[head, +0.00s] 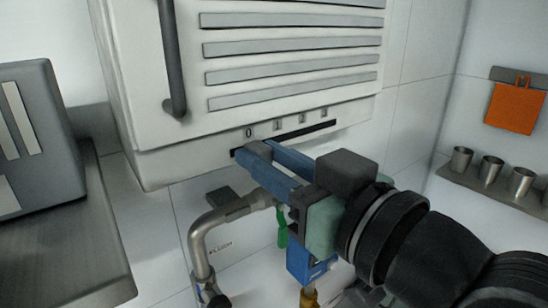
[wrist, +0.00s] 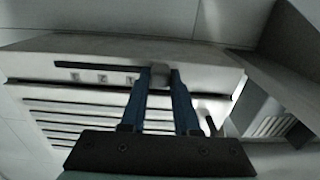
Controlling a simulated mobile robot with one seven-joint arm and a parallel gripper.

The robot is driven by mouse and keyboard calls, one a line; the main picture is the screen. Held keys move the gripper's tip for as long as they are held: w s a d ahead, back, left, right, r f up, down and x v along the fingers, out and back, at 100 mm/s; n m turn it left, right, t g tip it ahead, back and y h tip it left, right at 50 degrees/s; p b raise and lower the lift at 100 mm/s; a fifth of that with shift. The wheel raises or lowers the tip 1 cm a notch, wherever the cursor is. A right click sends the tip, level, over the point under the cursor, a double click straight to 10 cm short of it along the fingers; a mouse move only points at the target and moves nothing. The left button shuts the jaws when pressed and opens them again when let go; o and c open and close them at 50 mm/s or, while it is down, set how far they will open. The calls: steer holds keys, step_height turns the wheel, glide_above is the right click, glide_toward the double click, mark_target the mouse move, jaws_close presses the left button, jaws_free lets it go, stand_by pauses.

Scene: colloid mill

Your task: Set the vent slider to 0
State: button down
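The vent slider's dark slot (head: 308,131) runs along the lower front of a white louvered cabinet, with a 0 mark (head: 249,132) at its left end. My gripper (head: 254,151) is at the left end of the slot, just under the 0 mark. In the wrist view the small grey slider knob (wrist: 159,77) sits between the two blue fingertips, which appear closed against its sides. The fingers hide the knob in the head view. The rest of the slot (wrist: 100,67) is empty in the wrist view.
A dark vertical handle (head: 171,60) stands out from the cabinet above left. A bent metal pipe (head: 205,235) and a blue box (head: 308,266) are below my gripper. A grey unit (head: 45,130) stands at left; metal cups (head: 490,168) line a shelf at right.

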steer(key=c, duration=0.9)
jaws_free()
steer(key=shift+a, duration=0.1)
steer(key=shift+c, duration=0.2)
steer(key=o, duration=0.3)
steer(key=shift+s+a, duration=0.25)
steer(key=shift+a, duration=0.15)
steer(key=shift+w+d, duration=0.2)
steer(key=shift+d, duration=0.25)
steer(key=b+v, duration=0.5)
steer(key=v, duration=0.7)
steer(key=shift+s+b, duration=0.3)
steer(key=shift+s, duration=0.2)
steer(key=shift+w, duration=0.1)
